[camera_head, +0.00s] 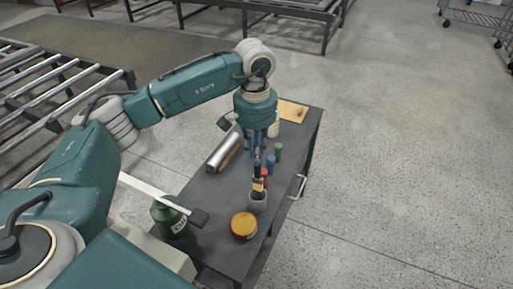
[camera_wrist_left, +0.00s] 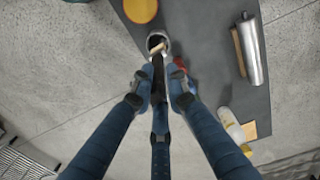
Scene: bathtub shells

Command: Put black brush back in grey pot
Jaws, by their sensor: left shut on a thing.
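My left gripper (camera_head: 258,160) points down over the dark table and is shut on the black brush (camera_head: 258,184). The brush is dark with a tan part, and its lower end is at the mouth of the small grey pot (camera_head: 258,204). In the left wrist view my left gripper (camera_wrist_left: 165,80) has the brush (camera_wrist_left: 158,66) between its fingers, and the tan part overlaps the opening of the pot (camera_wrist_left: 165,37). I cannot tell how far inside the brush reaches. My right gripper is not in view.
A yellow-lidded tin (camera_head: 244,225) stands close to the pot. Red (camera_head: 265,176), blue (camera_head: 270,163) and green (camera_head: 278,151) items stand behind it. A silver roll (camera_head: 222,152) and a green canister (camera_head: 169,218) are to the left. The dark tabletop (camera_head: 215,190) has bare room left of the pot.

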